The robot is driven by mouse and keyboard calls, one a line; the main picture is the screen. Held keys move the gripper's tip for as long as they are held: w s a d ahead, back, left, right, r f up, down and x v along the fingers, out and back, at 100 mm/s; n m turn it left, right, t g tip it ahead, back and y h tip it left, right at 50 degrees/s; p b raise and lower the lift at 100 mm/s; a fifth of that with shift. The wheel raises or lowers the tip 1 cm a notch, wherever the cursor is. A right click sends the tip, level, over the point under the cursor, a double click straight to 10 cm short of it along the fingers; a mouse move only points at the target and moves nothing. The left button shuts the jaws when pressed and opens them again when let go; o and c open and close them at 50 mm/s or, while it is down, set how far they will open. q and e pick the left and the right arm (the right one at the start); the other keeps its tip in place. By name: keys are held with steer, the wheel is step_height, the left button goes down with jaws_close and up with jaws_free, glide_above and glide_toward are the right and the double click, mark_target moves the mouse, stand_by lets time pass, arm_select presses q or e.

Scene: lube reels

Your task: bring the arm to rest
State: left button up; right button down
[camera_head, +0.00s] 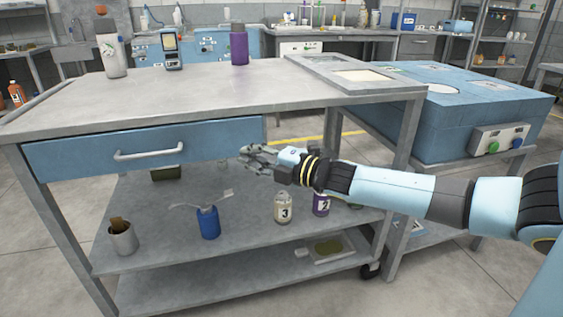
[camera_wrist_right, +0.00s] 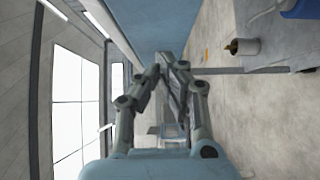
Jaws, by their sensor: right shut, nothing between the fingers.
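My right arm reaches in from the right in the head view. Its gripper (camera_head: 258,158) is in front of the workbench (camera_head: 190,98), just right of the blue drawer (camera_head: 75,157) and below the bench top. The gripper is shut and empty. In the right wrist view its two fingers (camera_wrist_right: 168,72) come together at the tips with nothing between them. The drawer has a pale handle (camera_head: 148,152) and looks closed. My left gripper is not in the head view.
On the bench top stand a grey bottle (camera_head: 112,55), a handheld meter (camera_head: 172,52) and a purple bottle (camera_head: 239,48). The shelf below holds a blue container (camera_head: 208,222), a metal cup (camera_head: 121,238) and a jar marked 3 (camera_head: 283,209). A blue machine (camera_head: 455,115) stands at right.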

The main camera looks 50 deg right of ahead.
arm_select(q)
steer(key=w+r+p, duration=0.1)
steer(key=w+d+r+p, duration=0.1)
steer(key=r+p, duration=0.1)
arm_select(e)
steer(key=s+d, duration=0.1)
steer(key=s, duration=0.6)
steer(key=shift+s, duration=0.35)
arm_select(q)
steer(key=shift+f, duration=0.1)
arm_select(e)
steer(key=shift+d, duration=0.15)
